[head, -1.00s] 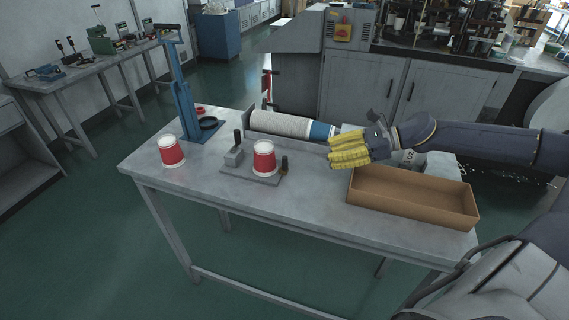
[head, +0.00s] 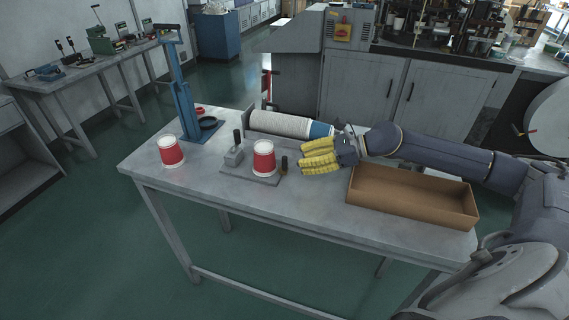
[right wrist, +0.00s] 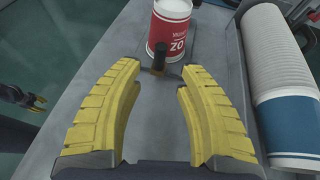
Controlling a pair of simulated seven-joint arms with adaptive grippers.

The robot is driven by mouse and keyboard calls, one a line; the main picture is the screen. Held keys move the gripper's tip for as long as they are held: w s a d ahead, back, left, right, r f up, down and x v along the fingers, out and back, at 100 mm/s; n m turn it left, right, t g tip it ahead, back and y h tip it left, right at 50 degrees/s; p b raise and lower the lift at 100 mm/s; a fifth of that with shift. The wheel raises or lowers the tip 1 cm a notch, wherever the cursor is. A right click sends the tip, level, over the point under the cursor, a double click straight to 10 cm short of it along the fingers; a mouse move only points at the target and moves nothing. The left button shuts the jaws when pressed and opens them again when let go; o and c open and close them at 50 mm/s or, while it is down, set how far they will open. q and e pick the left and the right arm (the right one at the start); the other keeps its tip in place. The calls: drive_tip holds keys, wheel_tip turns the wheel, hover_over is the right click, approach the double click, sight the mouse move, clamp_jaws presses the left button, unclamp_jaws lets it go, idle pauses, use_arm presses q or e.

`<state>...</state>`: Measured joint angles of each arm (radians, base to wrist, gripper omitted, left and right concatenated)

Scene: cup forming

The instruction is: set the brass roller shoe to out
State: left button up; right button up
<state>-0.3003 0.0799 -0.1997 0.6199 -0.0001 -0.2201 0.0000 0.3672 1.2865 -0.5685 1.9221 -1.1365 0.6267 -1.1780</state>
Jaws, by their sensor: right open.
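The brass roller shoe (right wrist: 158,70), as I take it, is a small brass-coloured piece under a black knob (right wrist: 160,55), beside the red and white cup (right wrist: 170,28) in the right wrist view. In the head view the knob (head: 284,162) stands at the right end of a flat grey plate (head: 262,181), just right of the cup (head: 264,158). Its exact setting is too small to tell. My right gripper (head: 303,161) has yellow ribbed fingers, open and empty. In the right wrist view the knob lies ahead, between the fingertips (right wrist: 157,76) and apart from them.
A white roll with a blue band (head: 290,126) lies behind the plate. A cardboard tray (head: 410,208) is at the right. Another red cup (head: 172,151) and a blue upright stand (head: 186,105) are at the left. The table front (head: 310,205) is clear.

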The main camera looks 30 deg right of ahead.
sight(285, 169)
drive_tip(key=shift+x, duration=3.3)
drive_tip(key=shift+o, duration=0.3)
clamp_jaws()
